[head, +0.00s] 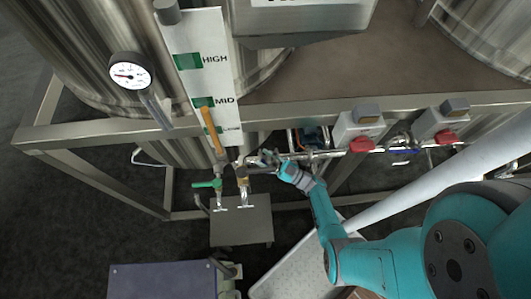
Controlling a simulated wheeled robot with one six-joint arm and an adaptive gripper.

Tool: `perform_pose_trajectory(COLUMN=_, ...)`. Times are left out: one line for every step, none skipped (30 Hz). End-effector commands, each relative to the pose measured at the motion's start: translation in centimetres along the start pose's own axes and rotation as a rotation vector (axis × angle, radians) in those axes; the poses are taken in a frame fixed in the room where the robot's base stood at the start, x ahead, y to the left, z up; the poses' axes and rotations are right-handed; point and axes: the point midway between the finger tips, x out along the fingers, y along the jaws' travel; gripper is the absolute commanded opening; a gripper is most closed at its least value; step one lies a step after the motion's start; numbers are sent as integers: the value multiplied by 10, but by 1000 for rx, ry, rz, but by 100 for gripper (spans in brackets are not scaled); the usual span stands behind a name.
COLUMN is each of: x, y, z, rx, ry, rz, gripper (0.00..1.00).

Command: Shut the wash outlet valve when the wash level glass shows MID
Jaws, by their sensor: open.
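The level glass stands on a white scale board (203,35) with green HIGH, MID and LOW marks, the lowest partly hidden. Its orange column (210,130) ends about at the lower edge of the MID mark (204,102). Below are a valve with a green handle (207,184) and a second tap with a yellowish part (243,183). Valves with red handles (361,145) sit along the pipe to the right. No readable label shows which one is the wash outlet valve. My gripper (266,158) is open beside the pipe, just right of the second tap; contact cannot be told.
A round dial gauge (130,71) is left of the scale board. A metal frame rail (95,132) runs across in front of the tanks. A grey plate (240,222) lies below the taps, and a blue-grey box top (162,281) is at lower left.

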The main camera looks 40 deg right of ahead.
Motion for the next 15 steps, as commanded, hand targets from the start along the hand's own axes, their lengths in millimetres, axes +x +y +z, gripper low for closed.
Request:
perform_pose_trajectory(x=2, y=0, z=-6, rx=-2, ry=2, rz=-1, gripper=41)
perform_pose_trajectory(x=2, y=1, z=-9, rx=-2, ry=1, rz=-1, gripper=41)
perform_pose_trajectory(x=4, y=2, z=-14, rx=-2, ry=1, rz=-1, gripper=41)
perform_pose_trajectory(x=5, y=2, z=-17, rx=-2, ry=1, rz=-1, gripper=41)
perform_pose_trajectory(x=6, y=2, z=-20, rx=-3, ry=0, rz=0, gripper=41)
perform_pose_trajectory(x=7, y=3, z=-24, rx=-2, ry=1, rz=-1, gripper=41)
perform_pose_trajectory(x=8, y=3, z=-26, rx=-1, ry=0, rz=-1, gripper=41)
perform_pose_trajectory(x=9, y=4, z=-29, rx=-3, ry=0, rz=-1, gripper=41)
perform_pose_trajectory(x=10, y=5, z=-32, rx=-2, ry=0, rz=-1, gripper=41)
perform_pose_trajectory(x=10, y=5, z=-34, rx=-1, ry=0, rz=-1, gripper=41)
perform_pose_trajectory(x=11, y=5, z=-36, rx=-1, ry=-1, rz=0, gripper=41)
perform_pose_trajectory(x=11, y=6, z=-38, rx=-1, ry=0, rz=0, gripper=41)
perform_pose_trajectory(x=12, y=6, z=-39, rx=-1, ry=0, rz=0, gripper=41)
perform_pose_trajectory(x=12, y=6, z=-40, rx=-1, ry=0, rz=0, gripper=41)
perform_pose_trajectory(x=12, y=6, z=-41, rx=0, ry=0, rz=0, gripper=41)
